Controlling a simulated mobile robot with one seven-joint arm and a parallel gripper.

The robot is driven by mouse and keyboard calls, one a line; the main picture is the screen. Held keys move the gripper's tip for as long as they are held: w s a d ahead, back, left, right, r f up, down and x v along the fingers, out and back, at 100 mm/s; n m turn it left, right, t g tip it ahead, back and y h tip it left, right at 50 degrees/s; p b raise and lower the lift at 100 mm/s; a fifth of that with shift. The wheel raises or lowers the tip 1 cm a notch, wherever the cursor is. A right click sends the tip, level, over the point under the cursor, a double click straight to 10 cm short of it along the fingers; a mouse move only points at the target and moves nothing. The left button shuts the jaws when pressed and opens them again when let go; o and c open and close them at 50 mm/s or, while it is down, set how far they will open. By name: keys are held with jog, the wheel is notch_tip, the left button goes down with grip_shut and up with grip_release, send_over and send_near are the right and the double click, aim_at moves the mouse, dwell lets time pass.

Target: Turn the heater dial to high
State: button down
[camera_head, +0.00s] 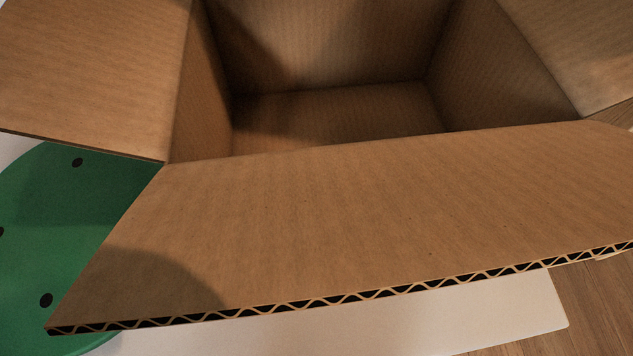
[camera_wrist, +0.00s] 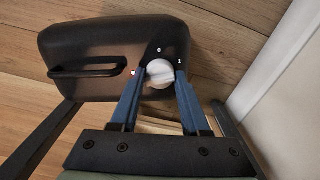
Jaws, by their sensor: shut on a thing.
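The heater (camera_wrist: 100,58) is a dark, rounded box with a black handle, seen in the wrist view on the wood floor. Its dial (camera_wrist: 159,74) is a round whitish knob near the heater's right end. Marks "0" and "1" show above and to the right of the dial, and a small reddish mark shows to its left. My gripper (camera_wrist: 158,80) has its two blue fingers on either side of the dial and is shut on it. The dial's exact pointer direction is hard to make out. Neither heater nor gripper shows in the head view.
An open, empty-looking cardboard box (camera_head: 400,200) fills most of the head view. A green disc with dark holes (camera_head: 50,235) lies to its left, and a white surface (camera_head: 400,325) shows below it. A white wall or board (camera_wrist: 285,75) stands close on the right in the wrist view.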

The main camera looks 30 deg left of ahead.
jog(key=m, duration=0.4)
jog(key=shift+m+p, duration=0.3)
jog(key=shift+m, duration=1.9)
jog(key=shift+c, duration=1.9)
grip_release()
jog(key=shift+r+p, duration=0.1)
jog(key=shift+p, duration=0.2)
notch_tip(320, 180, up, 13)
jog(key=p, duration=0.8)
